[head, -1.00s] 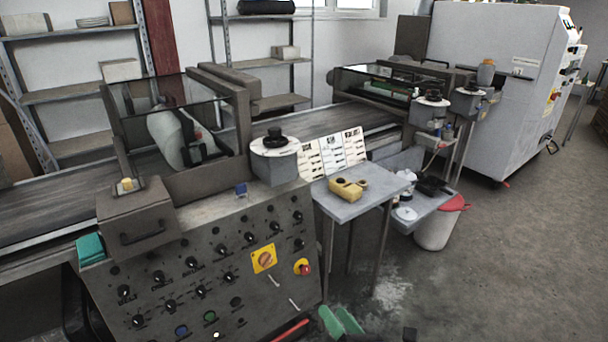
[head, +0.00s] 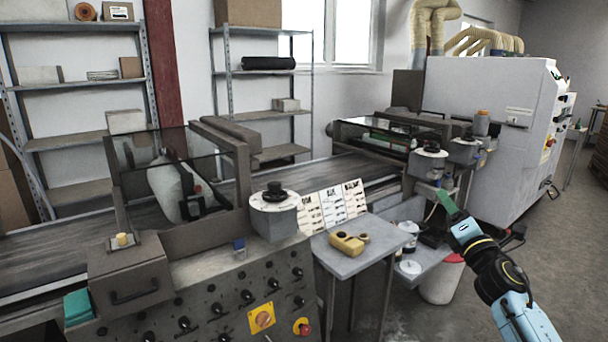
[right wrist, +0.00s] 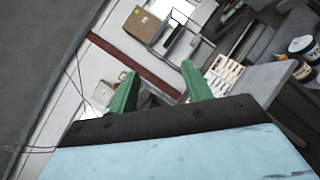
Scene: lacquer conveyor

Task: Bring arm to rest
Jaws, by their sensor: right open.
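My right arm reaches up from the lower right of the head view, light blue and black. Its right gripper (head: 447,203) has green fingers and is raised in front of the lower side shelf by the machine. In the right wrist view the two green fingers (right wrist: 158,88) stand apart with nothing between them, so it is open and empty. My left gripper is in neither current view.
The control panel (head: 208,315) stands at front left beside the conveyor (head: 340,172). A white bin (head: 440,284) stands below the side shelf. Floor at the right is open.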

